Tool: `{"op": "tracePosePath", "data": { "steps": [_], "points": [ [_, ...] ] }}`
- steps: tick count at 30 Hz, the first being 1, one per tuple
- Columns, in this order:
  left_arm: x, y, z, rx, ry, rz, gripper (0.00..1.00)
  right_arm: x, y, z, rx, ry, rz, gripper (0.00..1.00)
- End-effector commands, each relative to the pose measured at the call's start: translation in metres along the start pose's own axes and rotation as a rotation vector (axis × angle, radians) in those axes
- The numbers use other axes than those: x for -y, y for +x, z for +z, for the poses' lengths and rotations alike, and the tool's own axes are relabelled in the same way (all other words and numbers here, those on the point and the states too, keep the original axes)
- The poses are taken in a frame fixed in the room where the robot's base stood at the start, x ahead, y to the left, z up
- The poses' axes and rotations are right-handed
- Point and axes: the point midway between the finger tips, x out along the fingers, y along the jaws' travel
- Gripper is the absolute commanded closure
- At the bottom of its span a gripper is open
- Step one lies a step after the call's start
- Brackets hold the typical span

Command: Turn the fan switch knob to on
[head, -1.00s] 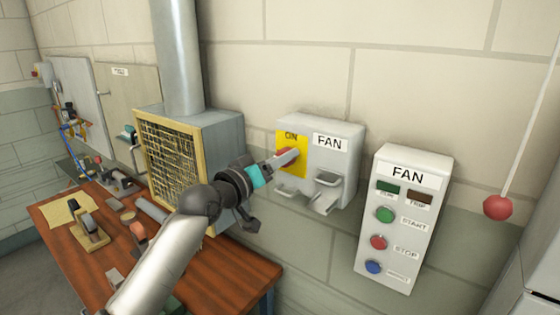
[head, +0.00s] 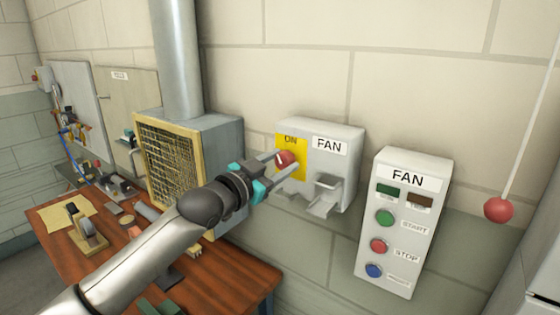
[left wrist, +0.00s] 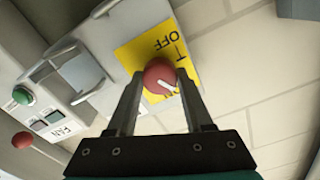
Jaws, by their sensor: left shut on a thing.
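The red fan switch knob (head: 286,159) sits on a yellow label plate (head: 293,174) on the grey FAN switch box (head: 345,140). ON is printed at the plate's top. My left gripper (head: 285,160) has one finger on each side of the knob and is shut on it. In the left wrist view the knob (left wrist: 158,74) lies between the fingertips. Its white pointer line slants down and right there, away from the printed OFF. My right gripper is not in view.
A FAN panel (head: 404,222) with START and STOP buttons is mounted to the right. A red ball (head: 498,209) hangs from a cord further right. A grilled fan housing (head: 190,165) stands left, above a wooden bench (head: 235,278) holding tools.

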Motion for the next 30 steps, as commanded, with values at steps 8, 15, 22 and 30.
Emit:
{"op": "tracePosePath", "data": {
  "steps": [8, 15, 22, 30],
  "points": [
    [0.000, 0.000, -0.001, 0.003, 0.247, 0.001, 1.00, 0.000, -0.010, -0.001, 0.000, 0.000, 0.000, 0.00],
    [0.000, 0.000, -0.001, 0.001, 0.404, 0.000, 1.00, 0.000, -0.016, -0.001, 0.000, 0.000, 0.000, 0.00],
    [-0.001, 0.000, 0.000, 0.001, 0.491, 0.000, 1.00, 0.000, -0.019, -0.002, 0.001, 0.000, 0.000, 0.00],
    [-0.001, 0.000, 0.000, 0.000, 0.525, 0.000, 1.00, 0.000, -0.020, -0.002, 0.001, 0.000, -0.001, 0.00]
  ]
}}
